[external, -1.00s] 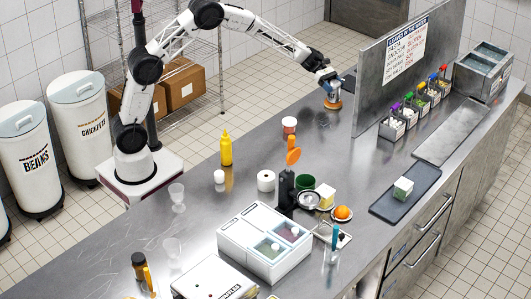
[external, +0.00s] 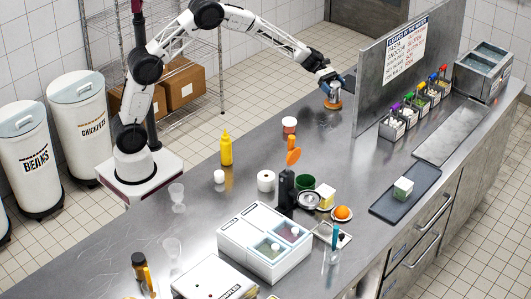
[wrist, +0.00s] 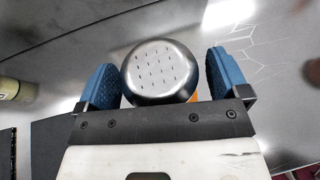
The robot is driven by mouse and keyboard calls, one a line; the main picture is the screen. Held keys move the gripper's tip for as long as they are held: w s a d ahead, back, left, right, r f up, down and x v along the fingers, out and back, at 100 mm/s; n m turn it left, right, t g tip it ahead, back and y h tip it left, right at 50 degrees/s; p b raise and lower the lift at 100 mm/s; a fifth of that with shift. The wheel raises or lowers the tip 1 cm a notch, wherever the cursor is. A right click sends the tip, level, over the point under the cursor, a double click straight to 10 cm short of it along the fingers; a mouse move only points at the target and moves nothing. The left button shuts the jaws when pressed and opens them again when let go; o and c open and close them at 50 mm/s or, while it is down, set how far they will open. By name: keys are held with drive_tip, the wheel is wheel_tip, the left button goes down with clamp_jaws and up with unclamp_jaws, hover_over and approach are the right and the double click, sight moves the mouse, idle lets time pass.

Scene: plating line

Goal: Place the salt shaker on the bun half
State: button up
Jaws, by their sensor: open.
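The salt shaker (wrist: 160,70) shows from above in the wrist view, with a round metal top full of slots. It is between the two blue fingers of my gripper (wrist: 164,75), which is open with a small gap on the right side. In the external view my gripper (external: 332,84) is around the shaker at the far end of the counter. The bun half (external: 333,104) shows as an orange-brown disc directly under the shaker. A sliver of orange also shows below the shaker in the wrist view. The shaker looks upright; the contact with the bun is too small to see clearly.
A steel partition (external: 404,65) with a sign stands right of my gripper. The steel counter (external: 255,133) around the bun is clear.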

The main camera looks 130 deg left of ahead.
drive_tip(key=v, duration=1.2)
drive_tip(key=shift+r, duration=0.15)
idle(0.7)
